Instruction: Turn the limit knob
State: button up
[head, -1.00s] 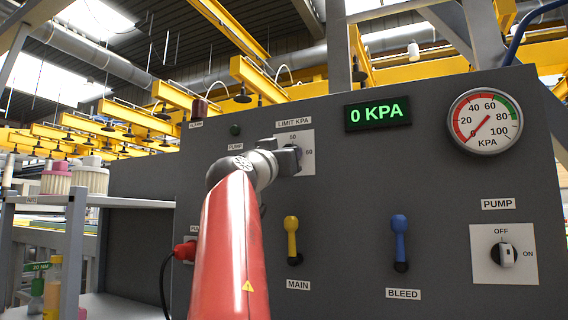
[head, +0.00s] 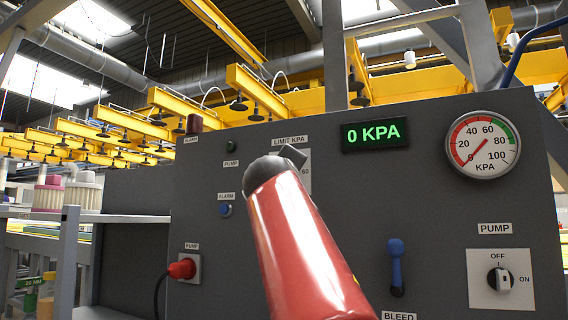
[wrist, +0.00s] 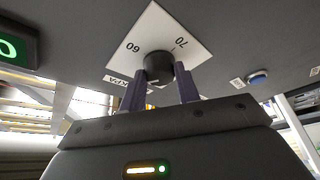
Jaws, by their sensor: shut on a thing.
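The limit knob (wrist: 159,66) is a round black knob on a white plate marked 60 and 70 in the wrist view. My gripper (wrist: 160,84) has its two fingers on either side of the knob and is shut on it. In the head view my red arm and gripper hide the knob; only the right strip of its white plate (head: 305,172) shows, with 60 on it, under the LIMIT KPA label (head: 289,140). The green display (head: 375,135) reads 0 KPA.
The grey panel also carries a round gauge (head: 483,145) with its needle near 0, a pump switch (head: 500,280), a blue bleed lever (head: 396,267), a blue alarm button (head: 225,209) and a red plug (head: 182,268). My arm covers the main lever.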

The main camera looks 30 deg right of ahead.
jog(key=shift+r+n+g+y+p, duration=0.2)
jog(key=shift+n+g+y+p, duration=0.3)
jog(key=shift+n+p, duration=0.95)
jog(key=shift+r+n+g+y+p, duration=0.25)
jog(key=shift+n+y+p, duration=0.35)
jog(key=shift+n, duration=1.75)
jog(key=shift+f, duration=0.1)
jog(key=o, duration=1)
jog(key=shift+d, duration=0.1)
jog(key=shift+s, duration=0.1)
jog(key=b+v, duration=0.3)
jog(key=v, duration=0.4)
jog(key=shift+s+a, duration=0.2)
jog(key=shift+s, duration=0.1)
